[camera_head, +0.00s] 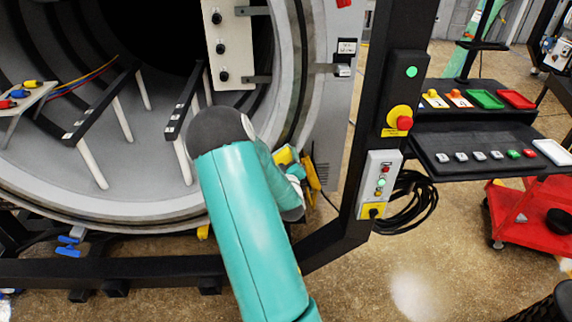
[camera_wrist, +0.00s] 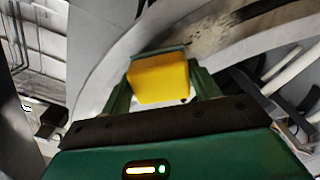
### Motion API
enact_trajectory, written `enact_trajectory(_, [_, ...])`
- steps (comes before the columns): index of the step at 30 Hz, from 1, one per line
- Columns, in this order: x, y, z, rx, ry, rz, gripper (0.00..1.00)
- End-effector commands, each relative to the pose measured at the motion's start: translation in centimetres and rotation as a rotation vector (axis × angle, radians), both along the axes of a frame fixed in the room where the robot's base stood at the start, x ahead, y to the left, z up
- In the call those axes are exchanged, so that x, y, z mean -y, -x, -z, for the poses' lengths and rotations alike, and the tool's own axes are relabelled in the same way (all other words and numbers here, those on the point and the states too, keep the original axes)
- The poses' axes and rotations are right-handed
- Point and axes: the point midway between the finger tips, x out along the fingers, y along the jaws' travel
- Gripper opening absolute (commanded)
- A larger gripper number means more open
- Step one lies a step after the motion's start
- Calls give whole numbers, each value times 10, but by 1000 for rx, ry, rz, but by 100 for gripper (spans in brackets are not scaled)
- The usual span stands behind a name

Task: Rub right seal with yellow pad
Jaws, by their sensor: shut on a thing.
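The yellow pad (camera_wrist: 157,79) is a block held between the two green fingers of my gripper (camera_wrist: 162,84) in the wrist view. The gripper is shut on it. The pale curved ring of the right seal (camera_wrist: 205,38) passes behind the pad, with a dark smudged patch (camera_wrist: 228,33) to the pad's upper right. The pad's far edge overlaps the ring in the picture; I cannot tell whether they touch. In the head view the ring's right side (camera_head: 291,70) runs down behind my arm, and the arm hides much of the gripper. A yellow patch shows beside my arm's bend.
A black post with a red button (camera_head: 404,123) and a control box (camera_head: 378,185) stands right of the ring. A black shelf (camera_head: 480,150) extends from it. A red cart (camera_head: 535,225) stands further right. White-legged rails (camera_head: 100,105) stand inside the chamber.

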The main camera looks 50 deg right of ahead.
Motion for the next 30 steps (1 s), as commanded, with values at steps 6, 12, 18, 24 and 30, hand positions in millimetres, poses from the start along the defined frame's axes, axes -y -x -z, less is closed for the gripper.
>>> enact_trajectory(6, [1,-1,0,0,0,0,43])
enact_trajectory(12, [1,0,0,0,0,0,43])
enact_trajectory(18, [1,-1,0,0,0,0,43])
enact_trajectory(24, [4,-3,0,0,0,0,43])
enact_trajectory(30, [7,-6,0,0,0,0,43])
